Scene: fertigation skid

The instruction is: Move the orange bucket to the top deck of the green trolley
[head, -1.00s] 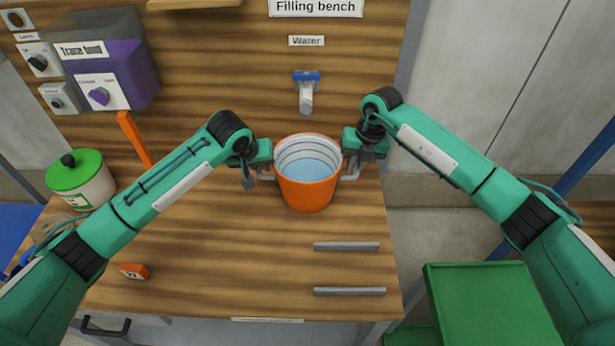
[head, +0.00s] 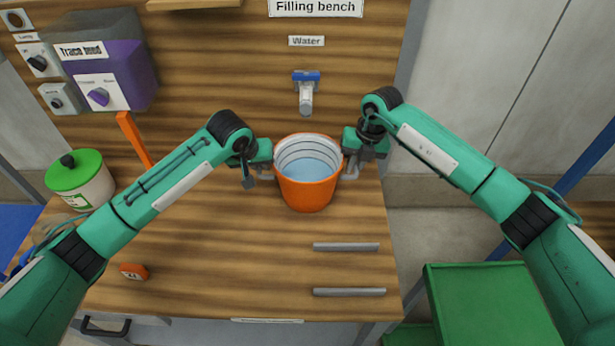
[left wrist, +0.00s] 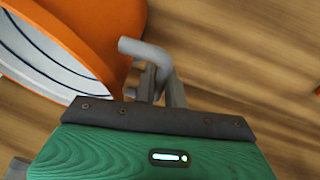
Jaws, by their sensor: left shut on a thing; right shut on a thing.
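The orange bucket (head: 307,194) stands upright on the wooden filling bench, in front of the water tap (head: 306,95). It has a white ringed inside and holds blue-tinted water. My left gripper (head: 264,174) is shut on the grey handle at its left side. In the left wrist view the bucket (left wrist: 112,35) fills the upper left, with the grey handle (left wrist: 148,55) between the fingers. My right gripper (head: 352,172) is shut on the handle at its right side. The green trolley (head: 490,305) is at the lower right, its top deck partly hidden by my right arm.
A purple and grey dosing box (head: 110,60) is at the back left. A white jar with a green lid (head: 80,178) stands at the left. Two grey rails (head: 346,246) and a small orange block (head: 134,271) are on the bench front. A gap separates bench and trolley.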

